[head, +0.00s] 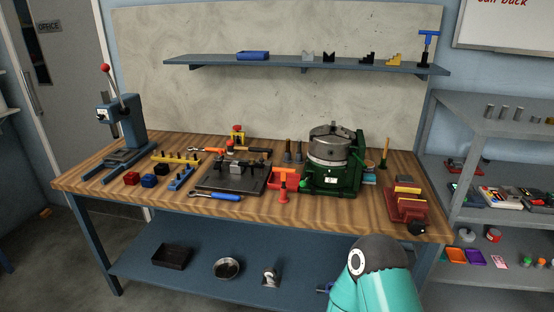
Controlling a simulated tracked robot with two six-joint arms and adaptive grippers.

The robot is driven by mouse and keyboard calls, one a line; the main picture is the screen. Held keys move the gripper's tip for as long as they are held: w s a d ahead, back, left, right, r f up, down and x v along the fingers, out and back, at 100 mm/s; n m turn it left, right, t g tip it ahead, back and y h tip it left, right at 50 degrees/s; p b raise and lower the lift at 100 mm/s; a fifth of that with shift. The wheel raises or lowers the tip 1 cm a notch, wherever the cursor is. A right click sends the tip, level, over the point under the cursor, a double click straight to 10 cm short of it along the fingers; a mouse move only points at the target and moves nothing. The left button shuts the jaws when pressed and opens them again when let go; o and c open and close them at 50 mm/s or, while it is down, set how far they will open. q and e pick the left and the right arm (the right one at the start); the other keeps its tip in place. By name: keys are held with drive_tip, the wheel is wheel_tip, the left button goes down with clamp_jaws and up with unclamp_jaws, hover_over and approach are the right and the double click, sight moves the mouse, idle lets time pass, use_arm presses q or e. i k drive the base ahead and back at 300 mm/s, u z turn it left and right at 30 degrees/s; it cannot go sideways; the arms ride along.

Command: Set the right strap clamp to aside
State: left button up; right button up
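A dark fixture plate (208,187) lies on the wooden bench left of the green machine. A light grey block (236,169) sits on it, with dark clamp parts and studs around the block. The strap clamps are too small and dark to tell apart clearly; the right one seems to be among the dark parts on the plate's right side. Neither of my grippers shows. A teal and dark grey link of one of my arms stands in front of the bench at the bottom right.
The green machine with a round chuck (329,149) stands right of the plate, with red parts (283,192) between. A blue-handled wrench (224,197) lies in front of the plate. A blue press (128,132) stands left. Bare wood (345,211) shows along the front edge.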

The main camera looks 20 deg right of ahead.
sight(241, 164)
drive_tip(key=z, duration=0.15)
drive_tip(key=i, duration=1)
drive_tip(key=u, duration=0.05)
